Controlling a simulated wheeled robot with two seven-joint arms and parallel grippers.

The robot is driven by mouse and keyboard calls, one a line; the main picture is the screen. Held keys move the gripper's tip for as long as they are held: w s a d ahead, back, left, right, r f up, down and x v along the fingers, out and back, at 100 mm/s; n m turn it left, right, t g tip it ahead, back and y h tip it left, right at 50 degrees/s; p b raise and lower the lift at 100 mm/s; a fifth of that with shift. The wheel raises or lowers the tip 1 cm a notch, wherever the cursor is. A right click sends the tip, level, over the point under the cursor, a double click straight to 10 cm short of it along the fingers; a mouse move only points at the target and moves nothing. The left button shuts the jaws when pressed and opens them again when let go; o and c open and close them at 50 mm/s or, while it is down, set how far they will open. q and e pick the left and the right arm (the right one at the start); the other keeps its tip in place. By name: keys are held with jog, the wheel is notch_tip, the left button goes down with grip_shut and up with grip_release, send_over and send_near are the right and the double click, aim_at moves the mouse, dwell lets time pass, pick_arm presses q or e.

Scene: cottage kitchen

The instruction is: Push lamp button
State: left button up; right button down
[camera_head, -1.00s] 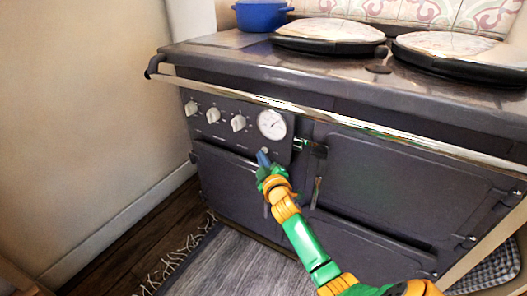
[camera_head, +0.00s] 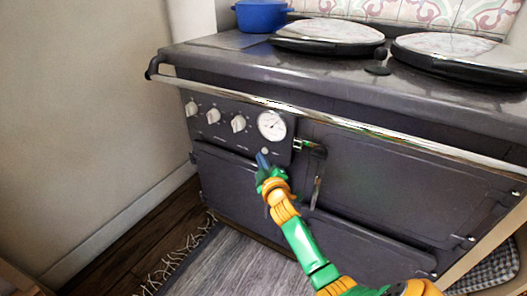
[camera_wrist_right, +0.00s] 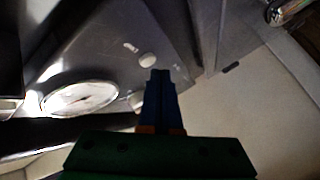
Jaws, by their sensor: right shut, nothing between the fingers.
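The lamp button is a small round pale button (camera_head: 265,151) on the stove's dark control panel, just below the round gauge. It also shows in the right wrist view (camera_wrist_right: 147,60), next to a small label. My right gripper (camera_head: 262,157) is shut and empty, with its blue fingertips just below the button in the head view. In the right wrist view the fingertips (camera_wrist_right: 160,73) lie right beside the button, slightly to its lower right. I cannot tell whether they touch the panel. My left gripper is not in view.
The panel also carries a white round gauge (camera_head: 271,125) and white knobs (camera_head: 238,123). A chrome rail (camera_head: 330,120) runs along the stove front above the panel. A blue pot (camera_head: 262,15) stands on the stove top. A grey rug (camera_head: 235,265) lies on the floor.

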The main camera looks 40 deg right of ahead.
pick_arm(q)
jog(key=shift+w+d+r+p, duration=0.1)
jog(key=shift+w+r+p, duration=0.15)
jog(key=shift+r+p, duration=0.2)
pick_arm(e)
jog(key=a, duration=0.1)
jog(key=s+a, duration=0.1)
jog(key=a, duration=0.1)
jog(key=s+a, duration=0.1)
jog(key=a, duration=0.1)
jog(key=shift+s+a, duration=0.15)
jog(key=shift+a, duration=0.1)
jog(key=shift+f, duration=0.1)
